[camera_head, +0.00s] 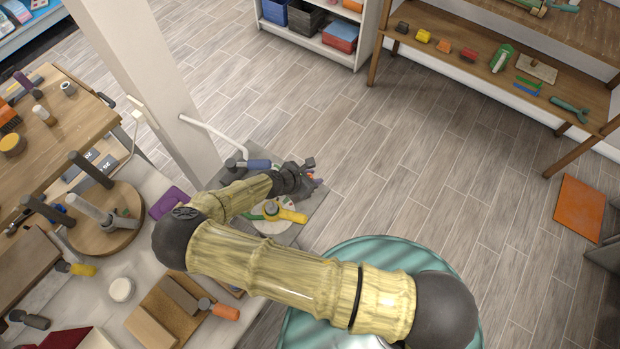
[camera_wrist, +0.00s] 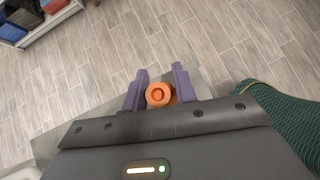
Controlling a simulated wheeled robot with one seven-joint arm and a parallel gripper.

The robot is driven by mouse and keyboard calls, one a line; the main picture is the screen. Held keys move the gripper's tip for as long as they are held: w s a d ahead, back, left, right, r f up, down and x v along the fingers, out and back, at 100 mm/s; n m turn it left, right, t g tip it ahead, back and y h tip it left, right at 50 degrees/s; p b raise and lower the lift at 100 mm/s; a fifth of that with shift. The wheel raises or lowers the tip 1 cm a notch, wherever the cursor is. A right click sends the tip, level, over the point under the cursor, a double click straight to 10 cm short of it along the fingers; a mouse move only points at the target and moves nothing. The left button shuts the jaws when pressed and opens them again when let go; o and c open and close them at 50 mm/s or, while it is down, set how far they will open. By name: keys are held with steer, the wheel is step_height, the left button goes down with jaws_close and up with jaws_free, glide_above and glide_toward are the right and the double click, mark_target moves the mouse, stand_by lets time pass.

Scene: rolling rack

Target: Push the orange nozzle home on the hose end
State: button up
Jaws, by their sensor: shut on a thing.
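My gripper (camera_wrist: 157,92) has purple fingers, one on each side of the orange nozzle (camera_wrist: 158,94). The nozzle shows in the wrist view as a round orange piece, its ringed end facing the camera. In the camera_head view my gripper (camera_head: 310,180) is over the far right corner of the grey worktop, and the nozzle cannot be made out there. A white tube (camera_head: 212,130) runs from the post down to that corner; I cannot tell whether it is the hose. No hose end is clearly visible in either view, so its contact with the nozzle cannot be judged.
A yellow-and-green tool (camera_head: 287,214) lies on a pale round piece just below my gripper. The white post (camera_head: 140,80) stands left. A round wooden board (camera_head: 105,235) holds upright pegs. Open floor lies right.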

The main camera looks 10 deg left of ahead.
step_height(320, 180, up, 10)
steer(key=b, duration=0.2)
steer(key=shift+b, duration=0.35)
steer(key=shift+w+d, duration=0.1)
stand_by(0.5)
steer(key=w+d+n+t+y, duration=0.1)
steer(key=w+d+n+y, duration=0.15)
steer(key=w+d, duration=0.85)
steer(key=d+n+t+y, duration=0.1)
steer(key=d+n+y, duration=0.2)
steer(key=d, duration=1)
steer(key=shift+s+d+f+n, duration=0.2)
steer(key=shift+d+f+n, duration=0.15)
steer(key=shift+n, duration=0.6)
